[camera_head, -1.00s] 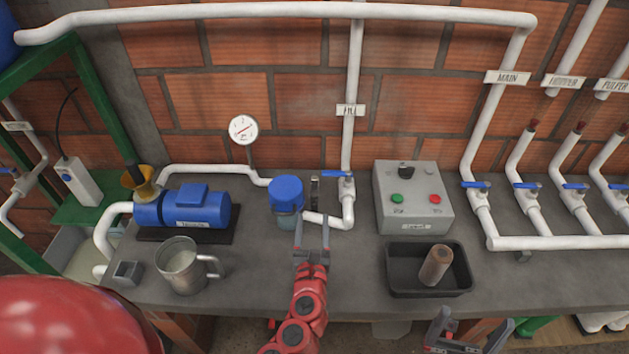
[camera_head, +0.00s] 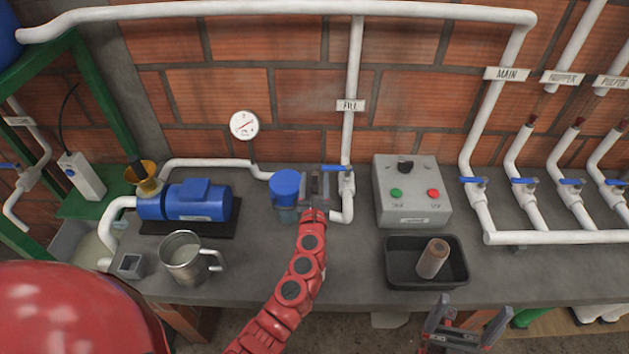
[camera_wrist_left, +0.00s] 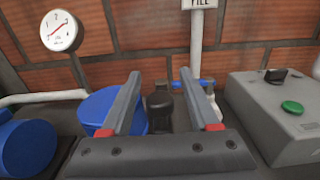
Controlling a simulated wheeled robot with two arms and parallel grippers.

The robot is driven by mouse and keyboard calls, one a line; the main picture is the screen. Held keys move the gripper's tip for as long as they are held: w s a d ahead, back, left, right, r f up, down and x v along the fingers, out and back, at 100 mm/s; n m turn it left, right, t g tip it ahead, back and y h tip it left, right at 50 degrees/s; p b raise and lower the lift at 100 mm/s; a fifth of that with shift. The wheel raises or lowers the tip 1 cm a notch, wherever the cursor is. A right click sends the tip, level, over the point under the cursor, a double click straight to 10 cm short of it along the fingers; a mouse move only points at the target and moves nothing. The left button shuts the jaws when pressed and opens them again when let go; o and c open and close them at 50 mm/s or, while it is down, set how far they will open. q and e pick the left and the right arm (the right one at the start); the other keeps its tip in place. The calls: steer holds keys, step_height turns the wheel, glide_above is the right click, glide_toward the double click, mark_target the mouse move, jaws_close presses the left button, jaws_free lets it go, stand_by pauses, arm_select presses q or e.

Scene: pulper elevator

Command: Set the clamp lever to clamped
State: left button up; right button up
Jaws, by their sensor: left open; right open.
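The clamp lever looks to be the dark upright handle (camera_wrist_left: 160,98) seen between my left gripper's fingers in the left wrist view. It stands beside the blue-capped filter (camera_head: 286,187), which also shows in the left wrist view (camera_wrist_left: 98,108). My left gripper (camera_head: 316,184) is open, its fingers (camera_wrist_left: 160,76) on either side of the handle with gaps showing; contact is not visible. In the head view the gripper mostly hides the handle. My right gripper (camera_head: 472,308) is open and empty by the bench's front edge.
The fill pipe with its blue-handled valve (camera_head: 338,169) stands close right of the left gripper. A grey control box (camera_head: 412,210) and a black tray (camera_head: 400,275) are further right. A blue pump (camera_head: 196,203) and metal mug (camera_head: 183,262) are left.

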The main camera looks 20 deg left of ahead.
arm_select(q)
jaws_close()
stand_by(1.3)
